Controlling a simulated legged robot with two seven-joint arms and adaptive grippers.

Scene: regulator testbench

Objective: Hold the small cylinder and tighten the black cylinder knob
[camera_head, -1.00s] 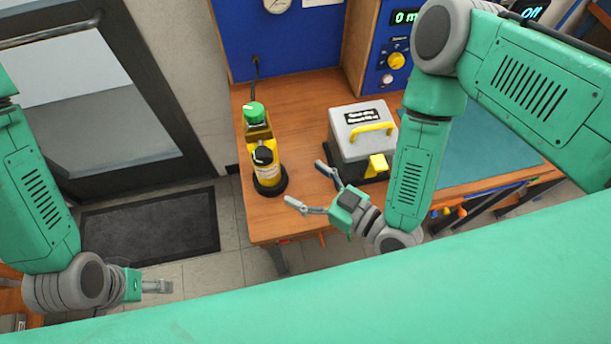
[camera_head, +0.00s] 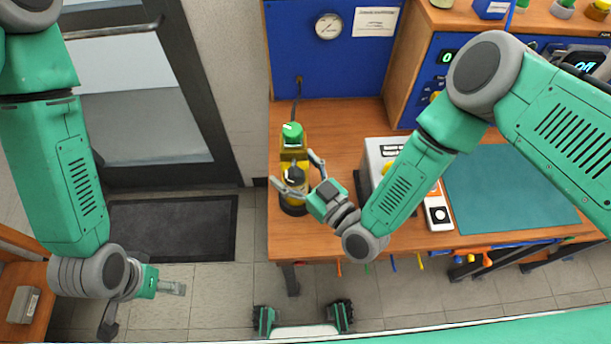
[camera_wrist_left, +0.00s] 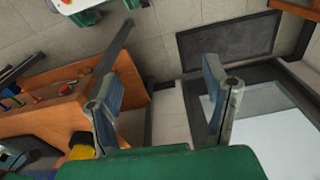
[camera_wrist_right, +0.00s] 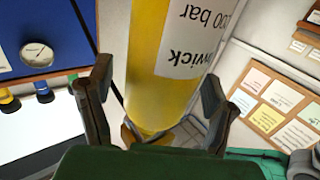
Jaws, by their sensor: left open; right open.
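My right gripper (camera_head: 296,168) is open with one finger on each side of the cylinder's upper part. In the right wrist view the yellow cylinder (camera_wrist_right: 150,90), with a white printed label, stands between the open fingers, with gaps on both sides. Its black knob is out of that view. My left gripper (camera_head: 178,287) is open and empty over the floor, left of the table; its spread fingers show in the left wrist view (camera_wrist_left: 165,70).
A yellow fixture with a green knob (camera_head: 292,133) stands just behind the cylinder. A grey case (camera_head: 380,150) is to its right, partly hidden by my right arm. A white-and-orange meter (camera_head: 438,212) and teal mat (camera_head: 510,190) lie further right. A dark floor mat (camera_head: 172,228) lies left of the table.

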